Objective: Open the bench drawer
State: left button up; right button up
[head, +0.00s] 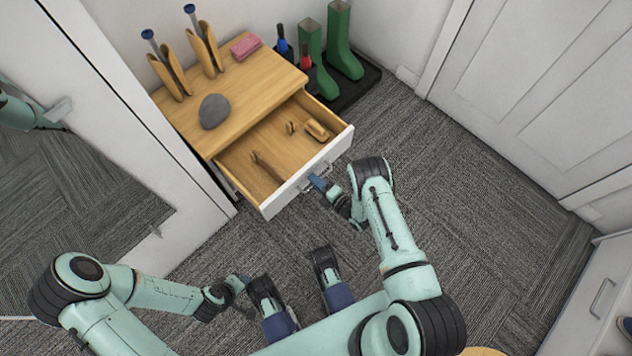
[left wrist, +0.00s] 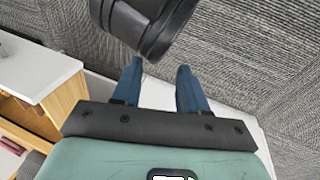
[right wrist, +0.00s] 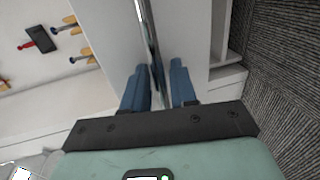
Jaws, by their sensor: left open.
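The wooden bench (head: 243,98) stands against the wall, and its white-fronted drawer (head: 312,170) is pulled well out. Brown objects lie inside the drawer. My right gripper (head: 316,182) is at the metal handle (head: 305,186) on the drawer front. My left gripper (head: 240,283) is low at the left, away from the drawer. In the left wrist view, its fingers (left wrist: 160,75) are apart with nothing between them.
On the bench top are a grey stone (head: 213,111), a pink block (head: 246,46) and wooden holders (head: 172,78). Green boots (head: 343,45) stand on a black tray (head: 366,82) beside it. Carpet is clear right of the drawer. A white door (head: 545,80) is at right.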

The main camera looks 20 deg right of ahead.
pick_arm(q)
jog(key=s+d+r+g+h+p, duration=0.1)
jog(key=s+d+r+p, duration=0.1)
jog(key=s+r+p, duration=0.1)
jog(key=shift+s+d+r, duration=0.25)
jog(key=shift+s+r, duration=0.2)
jog(key=shift+s, duration=0.55)
pick_arm(e)
jog(key=v, duration=1.3)
jog(key=shift+s, duration=0.2)
